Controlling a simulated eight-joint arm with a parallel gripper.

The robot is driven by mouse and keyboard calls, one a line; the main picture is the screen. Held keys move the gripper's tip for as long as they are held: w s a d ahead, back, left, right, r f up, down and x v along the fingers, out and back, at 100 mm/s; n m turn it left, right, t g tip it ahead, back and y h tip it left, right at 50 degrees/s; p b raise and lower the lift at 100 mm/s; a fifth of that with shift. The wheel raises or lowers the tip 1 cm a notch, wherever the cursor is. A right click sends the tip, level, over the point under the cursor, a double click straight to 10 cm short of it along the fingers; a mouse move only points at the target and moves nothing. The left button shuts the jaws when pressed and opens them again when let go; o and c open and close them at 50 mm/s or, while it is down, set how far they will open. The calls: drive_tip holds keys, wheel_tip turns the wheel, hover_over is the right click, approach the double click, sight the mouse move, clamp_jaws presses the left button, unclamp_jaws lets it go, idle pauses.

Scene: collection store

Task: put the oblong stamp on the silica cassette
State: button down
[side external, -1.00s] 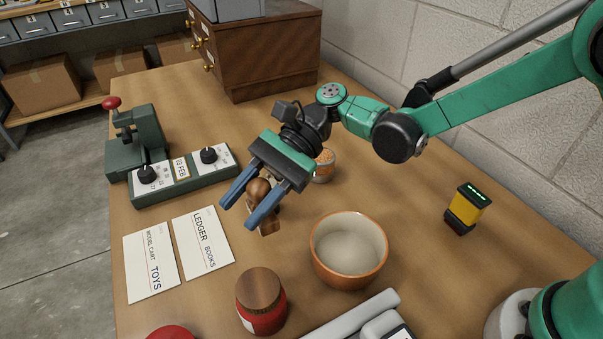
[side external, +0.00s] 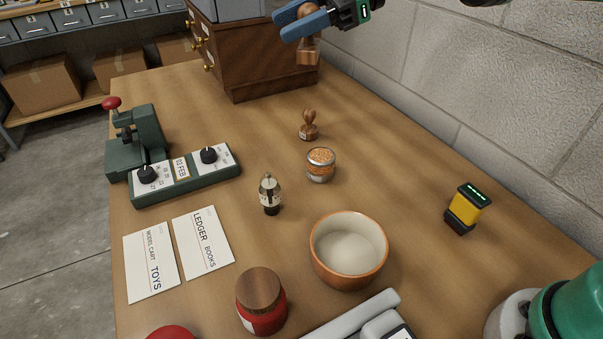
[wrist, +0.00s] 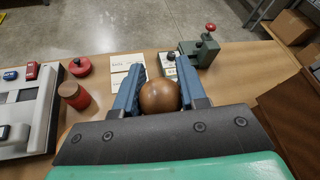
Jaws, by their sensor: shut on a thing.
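My gripper (side external: 298,22) is at the top of the side external view, high above the back of the table, with its blue fingers shut on the wooden knob of a stamp. This stamp (side external: 308,53) hangs upright and has a block-like base that looks oblong. In the wrist view its round brown knob (wrist: 160,97) sits between the two fingers and hides the base. A small round container with a metal rim and orange beads (side external: 320,165), which looks like the silica cassette, stands on the table, well below and in front of my gripper.
A second wooden stamp (side external: 309,128) with a rounder base stands just behind the bead container. A small pointed bottle (side external: 269,195), an orange bowl (side external: 348,272), a red jar (side external: 262,305) and a yellow device (side external: 466,210) stand around. A wooden drawer cabinet (side external: 270,75) is near the held stamp.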

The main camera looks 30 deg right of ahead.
drive_tip(key=m+t, duration=0.2)
hover_over(312, 155)
drive_tip(key=shift+h, duration=0.4)
wheel_tip(312, 155, down, 15)
drive_tip(key=shift+r, duration=0.1)
drive_tip(key=shift+f, duration=2.1)
drive_tip(key=shift+f, duration=0.1)
drive_tip(key=shift+c, duration=2.4)
unclamp_jaws()
